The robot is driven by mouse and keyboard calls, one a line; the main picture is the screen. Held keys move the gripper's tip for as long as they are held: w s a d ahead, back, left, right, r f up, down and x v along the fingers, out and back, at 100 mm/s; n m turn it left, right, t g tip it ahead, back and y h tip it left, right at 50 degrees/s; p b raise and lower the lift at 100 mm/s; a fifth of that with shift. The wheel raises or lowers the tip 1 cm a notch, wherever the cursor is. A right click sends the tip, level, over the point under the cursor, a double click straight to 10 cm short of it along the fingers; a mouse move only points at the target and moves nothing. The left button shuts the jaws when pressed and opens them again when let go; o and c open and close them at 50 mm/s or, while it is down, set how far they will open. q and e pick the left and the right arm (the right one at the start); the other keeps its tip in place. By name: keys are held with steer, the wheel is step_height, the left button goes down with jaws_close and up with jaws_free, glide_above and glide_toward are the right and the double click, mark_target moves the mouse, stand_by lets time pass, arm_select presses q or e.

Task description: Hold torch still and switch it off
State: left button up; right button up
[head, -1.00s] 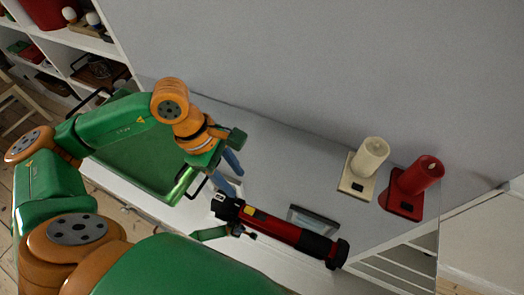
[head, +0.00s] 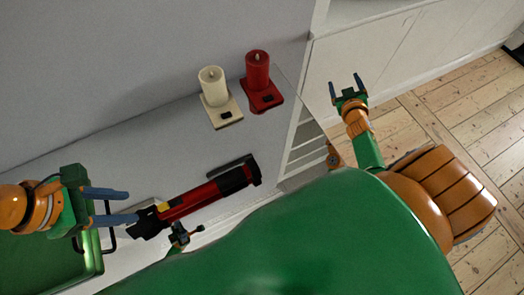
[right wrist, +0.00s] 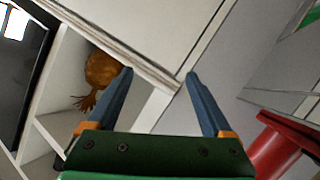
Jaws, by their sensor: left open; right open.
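The red and black torch (head: 205,199) lies on the white surface in the head view, its wider black head (head: 146,222) pointing left. My left gripper (head: 132,207) is open and empty at the left. Its blue fingertips are close to the torch head; I cannot tell whether they touch it. My right gripper (head: 345,88) is open and empty, well right of the torch, beyond the cabinet end. Its open fingers also show in the right wrist view (right wrist: 158,75). The torch's switch is too small to make out.
Floorboards (head: 455,125) are bare at the right.

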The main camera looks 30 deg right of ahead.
steer(key=w+a+r+n+t+y, duration=0.2)
steer(key=w+a+r+n+y, duration=0.3)
steer(key=a+n, duration=0.5)
steer(key=w+a+r+n+t+y, duration=0.25)
steer(key=a+n+y, duration=0.5)
steer(key=n, duration=0.45)
steer(key=n+g+y, duration=0.9)
steer(key=n+g, duration=0.1)
steer(key=n, duration=1.2)
glide_above(238, 172)
steer(key=w+d, duration=0.7)
steer(key=w, duration=0.2)
step_height(238, 172, down, 2)
steer(key=shift+t, duration=0.25)
steer(key=s+a+f+n+g, duration=0.1)
steer(key=s+n+g, duration=0.1)
steer(key=s+n, duration=0.1)
steer(key=s+a+f+n+g, duration=0.1)
steer(key=s+n+g, duration=0.2)
steer(key=n, duration=0.1)
steer(key=s+a+f+n+g, duration=0.1)
steer(key=s+n+g, duration=0.1)
steer(key=s+n, duration=0.1)
steer(key=shift+s+a+f+n, duration=0.2)
steer(key=shift+a+f+n, duration=0.05)
steer(key=shift+n, duration=0.15)
steer(key=x, duration=0.6)
steer(key=shift+a+f, duration=0.2)
steer(key=shift+c, duration=0.2)
